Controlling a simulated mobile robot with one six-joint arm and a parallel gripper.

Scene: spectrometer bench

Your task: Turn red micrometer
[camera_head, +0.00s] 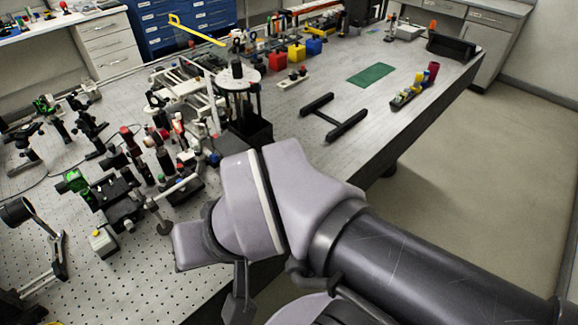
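Small red parts show among the optics mounts on the bench at left. One red-topped piece (126,131) stands near the middle of the cluster. At this size I cannot tell which red part is the micrometer. My arm fills the lower middle, its wrist over the bench's front edge, to the right of and nearer than the optics. A dark finger-like part of my gripper (238,298) hangs below the wrist. The rest of the gripper is hidden by my arm, and no contact with a red part shows. Whether it is open or shut does not show.
The perforated optical bench (130,275) carries crowded mounts at left. A round-topped stand (238,79) is behind my wrist. Black H-shaped bars (334,119), a green mat (371,75) and a tray of small parts (411,89) lie right. Floor is clear right of the bench.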

